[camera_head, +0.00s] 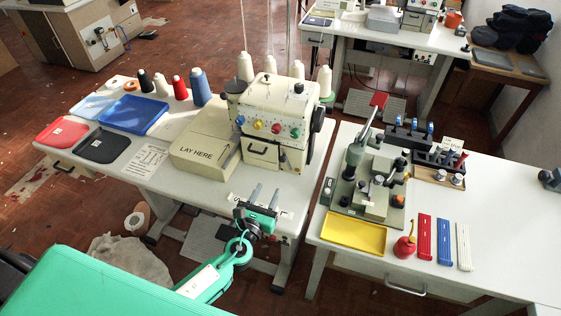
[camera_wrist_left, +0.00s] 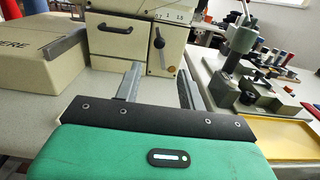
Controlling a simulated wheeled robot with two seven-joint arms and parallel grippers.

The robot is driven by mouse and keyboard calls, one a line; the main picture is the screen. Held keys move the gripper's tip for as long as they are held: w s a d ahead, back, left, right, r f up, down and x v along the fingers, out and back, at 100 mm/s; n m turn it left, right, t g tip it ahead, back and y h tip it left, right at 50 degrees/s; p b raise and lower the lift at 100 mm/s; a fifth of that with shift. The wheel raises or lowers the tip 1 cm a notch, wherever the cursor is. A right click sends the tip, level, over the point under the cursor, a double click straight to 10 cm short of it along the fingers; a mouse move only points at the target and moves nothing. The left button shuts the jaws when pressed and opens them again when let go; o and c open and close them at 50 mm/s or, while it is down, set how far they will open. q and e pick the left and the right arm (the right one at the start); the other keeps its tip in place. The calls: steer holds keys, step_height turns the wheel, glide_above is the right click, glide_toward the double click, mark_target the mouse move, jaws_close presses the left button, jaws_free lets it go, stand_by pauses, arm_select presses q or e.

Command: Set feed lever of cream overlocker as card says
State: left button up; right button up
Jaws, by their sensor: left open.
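The cream overlocker (camera_head: 268,110) stands on the left white table with several coloured dials on its front. My left gripper (camera_head: 265,193) is open and empty in front of the machine, near the table's front edge. Its fingers (camera_wrist_left: 160,74) point toward the front panel, apart from the lever.
The LAY HERE box (camera_head: 204,150) stands left of the machine. Thread cones (camera_head: 200,87) and trays (camera_head: 134,113) lie farther left. A white label strip shows at the table edge behind my gripper. A green press (camera_head: 359,155) and yellow tray (camera_head: 353,234) stand on the right table.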

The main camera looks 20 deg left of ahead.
mark_target(282, 160)
arm_select(q)
steer(key=w+p, duration=0.1)
steer(key=w, duration=1.2)
steer(key=shift+d+p, duration=0.2)
steer(key=shift+p, duration=0.2)
jaws_close()
